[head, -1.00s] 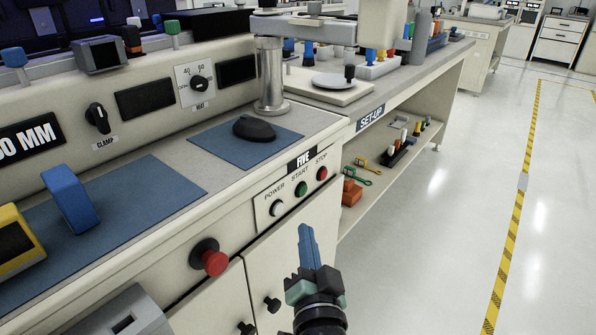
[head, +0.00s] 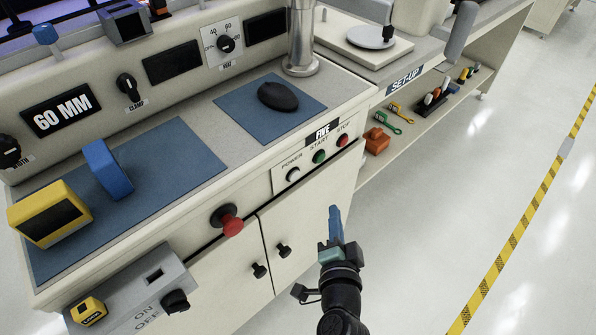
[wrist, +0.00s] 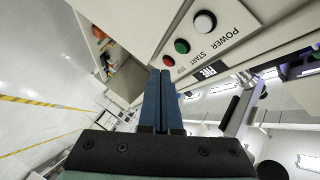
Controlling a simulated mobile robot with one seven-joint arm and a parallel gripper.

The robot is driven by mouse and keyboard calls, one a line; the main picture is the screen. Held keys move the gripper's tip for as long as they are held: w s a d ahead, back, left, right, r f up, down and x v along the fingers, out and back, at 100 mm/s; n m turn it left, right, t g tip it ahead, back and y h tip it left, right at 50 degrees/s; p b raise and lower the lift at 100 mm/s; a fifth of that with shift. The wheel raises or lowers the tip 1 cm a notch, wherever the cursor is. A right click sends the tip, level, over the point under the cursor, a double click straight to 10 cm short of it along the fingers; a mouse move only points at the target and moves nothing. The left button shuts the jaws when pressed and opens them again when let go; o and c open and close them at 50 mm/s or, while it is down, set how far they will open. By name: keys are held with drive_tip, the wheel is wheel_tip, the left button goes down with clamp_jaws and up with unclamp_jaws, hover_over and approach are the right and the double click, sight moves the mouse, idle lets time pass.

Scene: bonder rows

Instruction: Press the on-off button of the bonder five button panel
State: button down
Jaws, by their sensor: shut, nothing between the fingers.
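The button panel (head: 310,166) is a pale plate on the front of the bench under a black FIVE label (head: 322,132). It carries a white button marked POWER (head: 293,174), a green START button (head: 319,157) and a red STOP button (head: 342,140). In the wrist view the white POWER button (wrist: 205,22) is farthest from the fingers, above and right of them; the red STOP button (wrist: 169,61) is closest to the tips in the picture. My gripper (head: 335,211) is shut and empty, its blue fingers below the panel in the head view and apart from the buttons.
A red mushroom knob (head: 231,225) sticks out of the bench front left of my gripper. Cupboard knobs (head: 284,251) are below it. A grey ON/OFF box (head: 150,290) juts out at lower left. An open shelf (head: 372,172) lies right of the panel; the floor beyond is clear.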

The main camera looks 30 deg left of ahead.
sight(300, 176)
drive_tip(key=shift+a, duration=0.1)
drive_tip(key=w+a+p, duration=0.3)
drive_tip(key=a+p, duration=0.1)
drive_tip(key=a, duration=0.4)
drive_tip(key=shift+p, duration=0.3)
drive_tip(key=shift+w+a, duration=0.1)
drive_tip(key=shift+a, duration=0.05)
idle(1.7)
drive_tip(key=shift+w+a, duration=0.1)
drive_tip(key=shift+a, duration=0.2)
drive_tip(key=shift+w+a+p, duration=0.15)
drive_tip(key=shift+a+p, duration=0.2)
drive_tip(key=shift+a, duration=0.05)
idle(0.7)
drive_tip(key=shift+d, duration=0.1)
drive_tip(key=shift+s+d+b, duration=0.35)
drive_tip(key=shift+d+b, duration=0.1)
drive_tip(key=shift+d, duration=0.25)
drive_tip(key=shift+d, duration=0.1)
